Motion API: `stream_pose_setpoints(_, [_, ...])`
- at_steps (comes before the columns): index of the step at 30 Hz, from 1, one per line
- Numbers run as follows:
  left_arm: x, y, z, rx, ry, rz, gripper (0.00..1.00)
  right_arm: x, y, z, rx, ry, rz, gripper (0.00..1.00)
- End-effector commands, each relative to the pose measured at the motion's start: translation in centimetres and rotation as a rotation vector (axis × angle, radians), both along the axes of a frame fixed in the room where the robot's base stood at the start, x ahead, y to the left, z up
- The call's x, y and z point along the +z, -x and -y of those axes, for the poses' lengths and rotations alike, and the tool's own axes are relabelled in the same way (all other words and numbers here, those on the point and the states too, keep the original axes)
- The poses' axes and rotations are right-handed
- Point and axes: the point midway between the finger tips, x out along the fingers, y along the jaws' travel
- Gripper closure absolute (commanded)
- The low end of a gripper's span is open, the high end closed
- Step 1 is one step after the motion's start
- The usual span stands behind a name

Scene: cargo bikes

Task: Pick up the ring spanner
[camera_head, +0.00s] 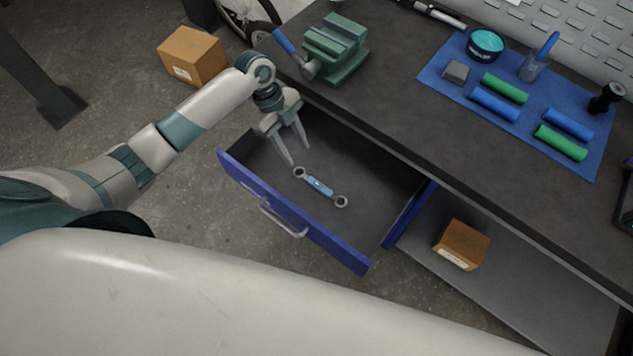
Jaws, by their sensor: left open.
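The ring spanner (319,186) has a blue middle and a grey ring at each end. It lies in the open blue-fronted drawer (375,187) under the workbench, slanting from upper left to lower right. My left gripper (299,154) is open and empty, its fingers pointing down over the drawer's left part. Its fingertips are just above and left of the spanner's upper-left ring in the picture. I cannot tell how high they are above the drawer floor. My right gripper is not in view.
The workbench (400,110) overhangs the drawer's back. A green vise (336,50) with a blue handle stands at its left end. A blue mat (437,77) holds rolls and a tub. Cardboard boxes sit on the floor (192,55) and lower shelf (462,245).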

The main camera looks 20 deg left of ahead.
Motion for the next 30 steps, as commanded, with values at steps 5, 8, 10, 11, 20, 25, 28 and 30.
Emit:
stream_pose_setpoints(5, [-2.9, 0.6, 1.4, 0.000, 0.002, -0.004, 0.59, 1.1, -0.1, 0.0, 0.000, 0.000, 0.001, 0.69])
stream_pose_setpoints(8, [-4.5, 0.7, 2.0, 0.000, 0.001, -0.003, 0.59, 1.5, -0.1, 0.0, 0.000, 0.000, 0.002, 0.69])
stream_pose_setpoints(10, [-5.5, 0.8, 2.3, 0.001, 0.001, -0.003, 0.59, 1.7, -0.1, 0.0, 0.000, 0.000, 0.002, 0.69])
stream_pose_setpoints(11, [-5.8, 0.9, 2.4, 0.001, 0.000, -0.003, 0.59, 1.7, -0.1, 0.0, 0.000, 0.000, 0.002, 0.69])
stream_pose_setpoints(20, [-7.1, 1.0, 2.8, -0.001, -0.001, 0.001, 0.59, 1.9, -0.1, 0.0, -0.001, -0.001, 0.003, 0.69])
stream_pose_setpoints(25, [-7.1, 1.0, 2.8, -0.001, -0.001, 0.001, 0.59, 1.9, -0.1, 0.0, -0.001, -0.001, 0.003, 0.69])
stream_pose_setpoints(28, [-7.1, 1.0, 2.9, 0.000, 0.000, 0.000, 0.59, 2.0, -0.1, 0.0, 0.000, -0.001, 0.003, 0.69])
stream_pose_setpoints(30, [-7.3, 1.0, 3.1, 0.001, 0.000, 0.000, 0.59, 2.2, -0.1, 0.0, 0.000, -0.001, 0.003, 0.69])
